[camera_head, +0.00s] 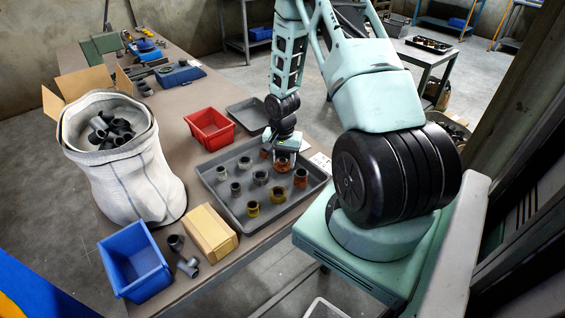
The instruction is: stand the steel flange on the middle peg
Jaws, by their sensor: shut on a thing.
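A dark grey tray (209,181) on the workbench holds several short ring-shaped fittings. Grey, steel-like ones stand at the left and middle, such as one at the back (245,163) and one near the centre (260,177). My gripper (284,157) points down at the tray's back right, shut on a rust-brown fitting (282,164). Its fingers are small and partly hidden. I cannot make out the pegs or tell which fitting is the steel flange.
A red bin (210,129) and an empty dark tray (250,113) lie behind. A cardboard box (210,233), loose black pipe fittings (187,266) and a blue bin (134,262) are in front left. A white sack (130,177) of black fittings stands at the left.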

